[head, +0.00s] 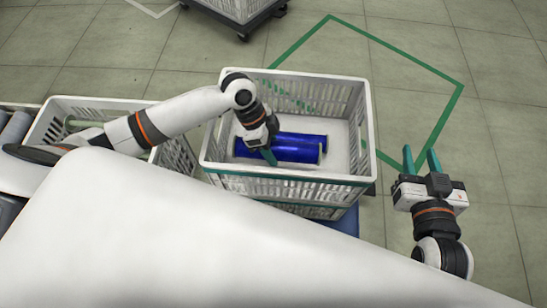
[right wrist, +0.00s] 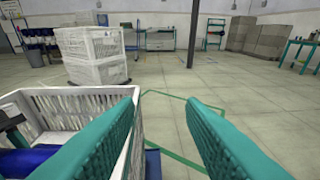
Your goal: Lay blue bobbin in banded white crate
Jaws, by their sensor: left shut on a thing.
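The white crate with a teal band (head: 290,187) stands in the middle of the head view, and its slatted wall (right wrist: 85,102) shows at the left of the right wrist view. Two blue bobbins lie side by side inside it, a rear one (head: 300,139) and a front one (head: 295,156). My left gripper (head: 268,155) reaches down into the crate and is shut on the front blue bobbin; its fingers partly hide it. I cannot tell whether that bobbin touches the crate floor. My right gripper (head: 421,163) is open and empty, outside the crate on the right.
Another white crate (head: 88,103) stands at left under my left arm, with a pale green rod inside. Grey rolls (head: 14,130) lie at the far left edge. A green floor outline (head: 445,112) surrounds free floor behind and right. Stacked white crates (right wrist: 92,52) stand further off.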

